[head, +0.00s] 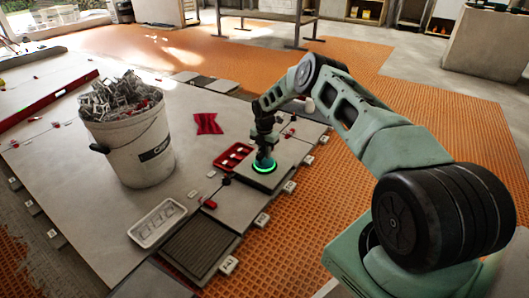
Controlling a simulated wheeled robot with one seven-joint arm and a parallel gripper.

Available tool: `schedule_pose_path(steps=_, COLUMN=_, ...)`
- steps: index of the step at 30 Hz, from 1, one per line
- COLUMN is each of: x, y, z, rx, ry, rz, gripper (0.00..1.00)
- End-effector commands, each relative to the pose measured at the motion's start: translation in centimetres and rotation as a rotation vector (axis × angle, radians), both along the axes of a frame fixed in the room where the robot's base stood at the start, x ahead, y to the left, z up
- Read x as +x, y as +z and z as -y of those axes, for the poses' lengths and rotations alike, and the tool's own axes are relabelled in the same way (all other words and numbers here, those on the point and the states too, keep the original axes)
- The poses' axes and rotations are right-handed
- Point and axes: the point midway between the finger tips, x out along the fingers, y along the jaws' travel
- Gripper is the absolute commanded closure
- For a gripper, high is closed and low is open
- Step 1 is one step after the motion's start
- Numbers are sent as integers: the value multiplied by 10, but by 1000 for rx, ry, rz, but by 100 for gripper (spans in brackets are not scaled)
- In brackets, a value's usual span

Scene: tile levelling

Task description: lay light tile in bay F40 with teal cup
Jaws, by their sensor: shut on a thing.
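My gripper (264,149) points down at the right edge of the tiled floor and is shut on the teal cup (264,160). The cup has a glowing green ring at its base and stands against the top of a light grey tile (287,157). The tile lies level in line with the edge row; I cannot tell whether it rests fully or is slightly raised. White tags line this edge, one of them beside the tile (290,187); their lettering is too small to read. A dark ridged bay (201,246) lies open nearer the front.
A white bucket (130,150) full of metal clips stands left. A red tray (233,156) sits close beside the gripper, with a red cloth (208,123) behind. A white tray (157,223) lies near the dark bay. Small red-and-black pieces dot the joints. Orange matting (420,110) is clear at right.

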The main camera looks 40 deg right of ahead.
Motion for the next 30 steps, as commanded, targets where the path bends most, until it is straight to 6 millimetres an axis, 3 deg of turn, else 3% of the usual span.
schedule_pose_path(steps=30, x=2, y=-19, z=0, rx=-1, ry=1, rz=4, gripper=100)
